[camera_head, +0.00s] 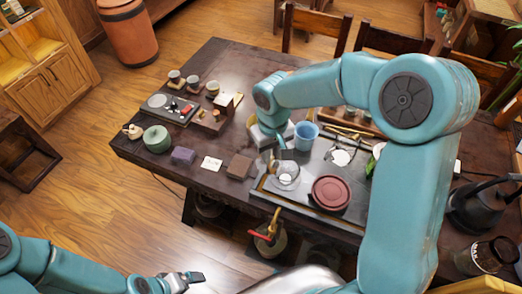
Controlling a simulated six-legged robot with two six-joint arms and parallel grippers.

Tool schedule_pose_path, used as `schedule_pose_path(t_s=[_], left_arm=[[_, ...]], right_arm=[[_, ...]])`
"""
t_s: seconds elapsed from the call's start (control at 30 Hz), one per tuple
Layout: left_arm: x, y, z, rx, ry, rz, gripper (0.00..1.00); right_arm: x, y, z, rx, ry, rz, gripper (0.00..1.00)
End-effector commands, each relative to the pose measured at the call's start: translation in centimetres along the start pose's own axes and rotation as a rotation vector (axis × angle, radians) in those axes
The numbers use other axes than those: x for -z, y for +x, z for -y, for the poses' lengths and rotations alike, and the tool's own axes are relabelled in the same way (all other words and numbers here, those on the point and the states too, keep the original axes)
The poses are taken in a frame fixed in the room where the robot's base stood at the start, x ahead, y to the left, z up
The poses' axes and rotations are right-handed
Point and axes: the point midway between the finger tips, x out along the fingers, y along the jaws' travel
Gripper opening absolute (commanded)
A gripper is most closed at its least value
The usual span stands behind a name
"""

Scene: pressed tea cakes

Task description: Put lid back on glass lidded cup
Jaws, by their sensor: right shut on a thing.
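The glass cup (285,178) stands on the dark tea tray (312,193), near its left end. It is clear and hard to make out against the tray. My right gripper (273,158) points down just above and to the left of the cup. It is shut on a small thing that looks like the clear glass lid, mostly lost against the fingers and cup. I cannot tell whether the lid touches the cup's rim. My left gripper (186,281) is low at the bottom left, off the table and far from the cup; its finger gap is unclear.
A light blue cup (306,136) stands close behind the glass cup. A dark red round tea cake (331,192) lies to its right.

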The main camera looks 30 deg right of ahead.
Motion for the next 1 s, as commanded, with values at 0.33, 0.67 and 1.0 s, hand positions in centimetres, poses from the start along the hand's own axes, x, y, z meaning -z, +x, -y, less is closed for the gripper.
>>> schedule_pose_path(t_s=[0.33, 0.67, 1.0], left_arm=[[-0.1, -2.8, -1.0, 0.0, 0.0, 0.0, 1.0], [0.0, -1.9, -0.7, 0.0, 0.0, 0.0, 1.0], [0.0, 0.4, 0.1, 0.0, 0.0, 0.0, 1.0]], right_arm=[[-1.9, -2.0, -3.8, 0.0, -0.025, 0.0, 0.0], [-2.2, -0.6, -4.2, 0.0, -0.032, 0.0, 0.0], [-2.2, 3.0, -4.2, 0.0, -0.033, 0.0, 0.0]])
